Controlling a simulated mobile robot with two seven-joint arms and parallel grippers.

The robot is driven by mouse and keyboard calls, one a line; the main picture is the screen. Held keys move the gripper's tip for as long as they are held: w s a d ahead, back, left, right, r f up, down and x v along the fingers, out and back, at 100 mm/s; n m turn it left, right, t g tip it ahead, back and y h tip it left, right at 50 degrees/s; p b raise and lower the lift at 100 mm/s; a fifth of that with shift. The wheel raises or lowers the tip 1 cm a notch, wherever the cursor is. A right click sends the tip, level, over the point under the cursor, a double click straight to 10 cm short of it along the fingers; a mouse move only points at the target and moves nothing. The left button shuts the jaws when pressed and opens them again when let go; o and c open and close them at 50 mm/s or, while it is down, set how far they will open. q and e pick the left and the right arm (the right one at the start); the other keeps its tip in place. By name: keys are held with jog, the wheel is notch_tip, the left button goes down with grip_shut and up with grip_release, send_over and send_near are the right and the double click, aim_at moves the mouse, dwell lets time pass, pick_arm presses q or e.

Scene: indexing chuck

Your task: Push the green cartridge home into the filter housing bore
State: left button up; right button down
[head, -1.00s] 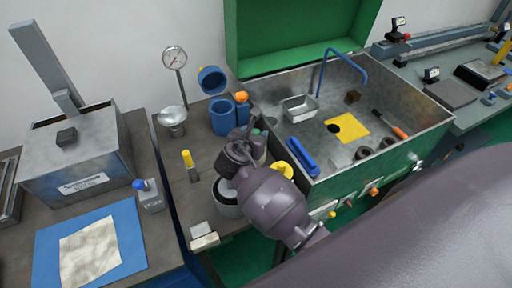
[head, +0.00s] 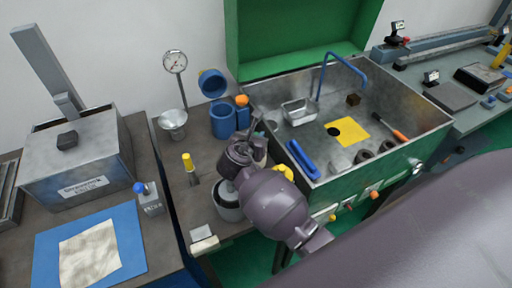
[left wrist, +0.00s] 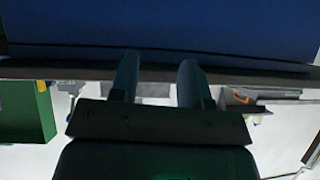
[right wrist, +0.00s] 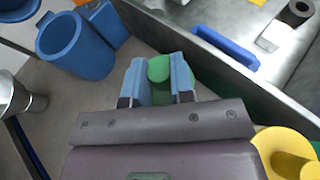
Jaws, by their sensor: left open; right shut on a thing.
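My right gripper (right wrist: 160,82) is shut on the green cartridge (right wrist: 158,69), whose rounded green top shows between the two fingers in the right wrist view. More green shows below the right finger; the cartridge's lower end is hidden. In the head view my right gripper (head: 254,126) is over the bench beside the sink, and the cartridge cannot be made out. A blue cylinder (head: 222,121), which looks like the filter housing, stands behind and left of it; it also shows in the right wrist view (right wrist: 82,52), apart from the cartridge. My left gripper (left wrist: 158,75) is open and empty.
A green-sided metal sink (head: 405,160) lies right of my right gripper. A metal funnel cup (head: 173,122), gauge (head: 175,62) and yellow-topped tool (head: 189,163) stand left.

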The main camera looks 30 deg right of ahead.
jog(key=shift+r, duration=0.1)
notch_tip(320, 180, up, 20)
dwell(0.5)
jog(key=c, duration=1.5)
grip_release()
grip_shut()
